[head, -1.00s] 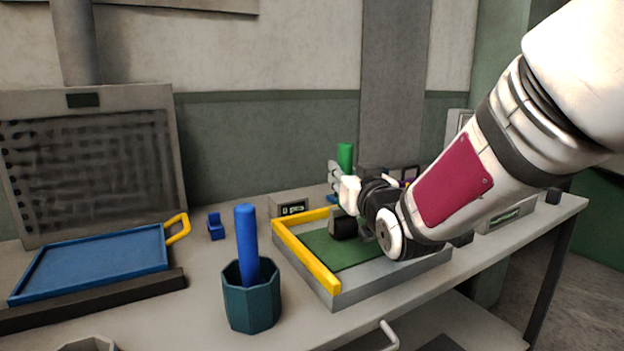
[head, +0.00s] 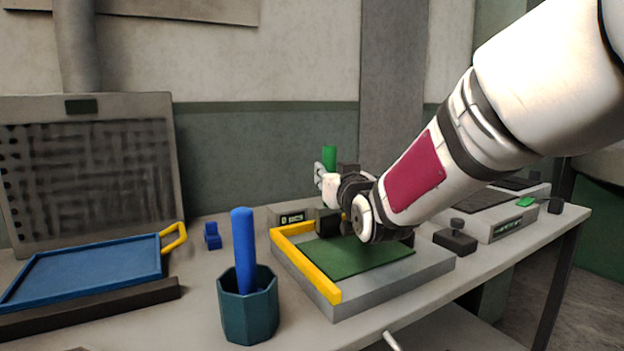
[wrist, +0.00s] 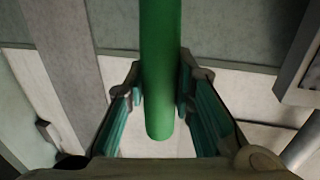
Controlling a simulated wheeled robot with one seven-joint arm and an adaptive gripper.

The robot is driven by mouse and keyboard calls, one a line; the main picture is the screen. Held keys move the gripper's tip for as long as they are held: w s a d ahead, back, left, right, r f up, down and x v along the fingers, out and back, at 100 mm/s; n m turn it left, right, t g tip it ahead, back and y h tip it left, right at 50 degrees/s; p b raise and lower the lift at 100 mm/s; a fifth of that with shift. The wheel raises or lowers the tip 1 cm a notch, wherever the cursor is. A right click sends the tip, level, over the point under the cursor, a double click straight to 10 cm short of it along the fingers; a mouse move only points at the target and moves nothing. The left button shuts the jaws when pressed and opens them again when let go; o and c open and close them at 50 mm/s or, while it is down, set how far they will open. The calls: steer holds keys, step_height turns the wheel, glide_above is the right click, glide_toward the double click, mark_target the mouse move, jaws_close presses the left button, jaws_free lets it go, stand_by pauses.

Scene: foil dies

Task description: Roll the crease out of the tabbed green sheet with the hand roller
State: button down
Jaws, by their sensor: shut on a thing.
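The green sheet (head: 362,258) lies on a grey plate (head: 420,268) edged by a yellow L-shaped fence (head: 303,270). I cannot make out a crease or a tab on its visible part. My gripper (head: 326,178) is over the plate's far side, shut on the upright green handle (head: 329,156) of the hand roller. In the wrist view, the handle (wrist: 160,75) stands between the two fingers (wrist: 160,95). The roller's black drum (head: 327,222) is at the sheet's far edge, near the fence; I cannot tell whether it touches the sheet. My wrist hides part of the far edge.
A teal pot (head: 248,310) with a blue rod (head: 243,245) stands left of the plate. A blue tray (head: 85,272) lies farther left. A dark block with a knob (head: 456,240) and a grey device (head: 500,222) with a small green piece (head: 525,202) are on the right.

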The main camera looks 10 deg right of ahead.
mark_target(331, 146)
steer(key=shift+r, duration=0.1)
steer(key=shift+r+p, duration=2.1)
steer(key=shift+r, duration=1.95)
steer(key=shift+s+d, duration=0.1)
